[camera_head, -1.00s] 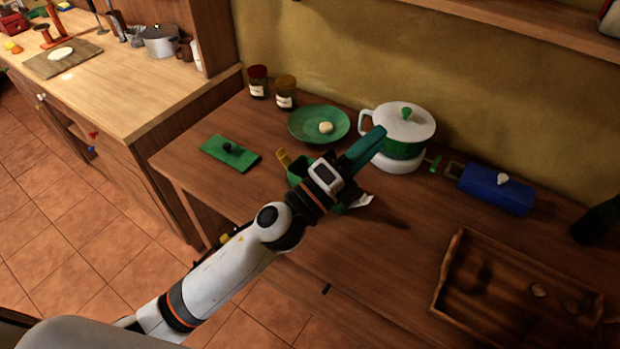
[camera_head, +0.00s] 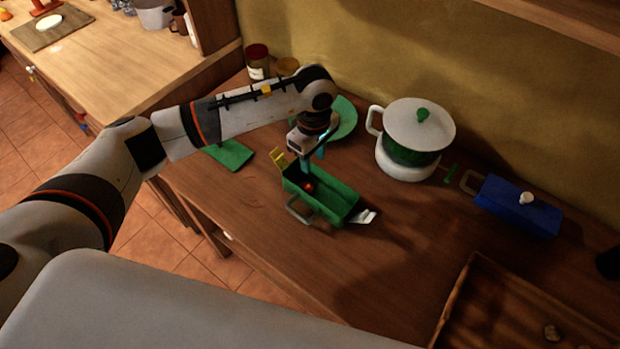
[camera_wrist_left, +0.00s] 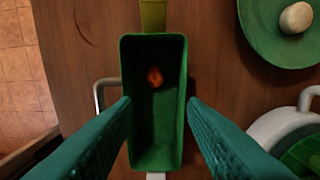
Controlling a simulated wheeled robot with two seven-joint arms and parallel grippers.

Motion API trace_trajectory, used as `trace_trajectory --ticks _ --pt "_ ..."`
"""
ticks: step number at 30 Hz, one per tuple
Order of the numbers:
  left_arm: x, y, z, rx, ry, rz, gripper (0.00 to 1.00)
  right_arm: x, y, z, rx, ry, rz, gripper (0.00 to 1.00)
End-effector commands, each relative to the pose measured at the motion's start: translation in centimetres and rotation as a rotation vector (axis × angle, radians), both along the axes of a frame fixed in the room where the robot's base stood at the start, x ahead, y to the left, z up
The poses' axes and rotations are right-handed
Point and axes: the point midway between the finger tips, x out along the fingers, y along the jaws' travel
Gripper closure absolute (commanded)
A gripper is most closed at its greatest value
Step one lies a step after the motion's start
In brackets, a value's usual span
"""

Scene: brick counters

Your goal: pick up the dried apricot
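The dried apricot (camera_wrist_left: 155,77) is a small orange-red piece lying inside a green rectangular container (camera_wrist_left: 153,150), towards its yellow-handled end. In the head view the apricot (camera_head: 308,187) also shows inside the green container (camera_head: 345,207) on the wooden counter. My left gripper (camera_head: 314,170) points down above the container's apricot end. In the left wrist view its two teal fingers (camera_wrist_left: 160,112) are wide apart, with nothing between them but the container below. My right gripper is in neither view.
A green plate (camera_wrist_left: 270,35) with a pale round item (camera_wrist_left: 296,18) lies beside the container. A white-lidded pot (camera_head: 418,125), a blue box (camera_head: 515,207) and a wooden tray (camera_head: 470,290) stand to the right. A green lid-like piece (camera_head: 230,154) lies left.

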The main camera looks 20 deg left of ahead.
Motion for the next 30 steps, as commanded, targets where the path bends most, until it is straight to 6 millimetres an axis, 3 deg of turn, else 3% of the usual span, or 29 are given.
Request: trace_trajectory --ticks 3,8,11,14,18,23,30 --pt "-0.1 0.0 -2.6 -0.002 0.004 0.001 0.61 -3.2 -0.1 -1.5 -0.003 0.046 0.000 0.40" --pt "-0.1 0.0 -5.2 -0.005 0.002 0.003 0.61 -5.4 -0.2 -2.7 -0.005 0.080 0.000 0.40" --pt "-0.1 0.0 -5.8 -0.005 0.002 0.002 0.61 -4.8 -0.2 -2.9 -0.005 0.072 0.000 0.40" --pt "-0.1 0.2 -6.4 -0.006 0.002 0.001 0.61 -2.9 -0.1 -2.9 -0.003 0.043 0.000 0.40" --pt "-0.1 0.7 -8.4 -0.006 0.005 0.003 0.61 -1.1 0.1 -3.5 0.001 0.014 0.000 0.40" --pt "-0.1 0.8 -10.7 -0.006 0.003 0.002 0.61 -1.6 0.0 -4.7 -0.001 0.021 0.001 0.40" --pt "0.0 0.9 -10.8 -0.006 0.000 0.001 0.61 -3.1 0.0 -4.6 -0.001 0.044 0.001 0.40"
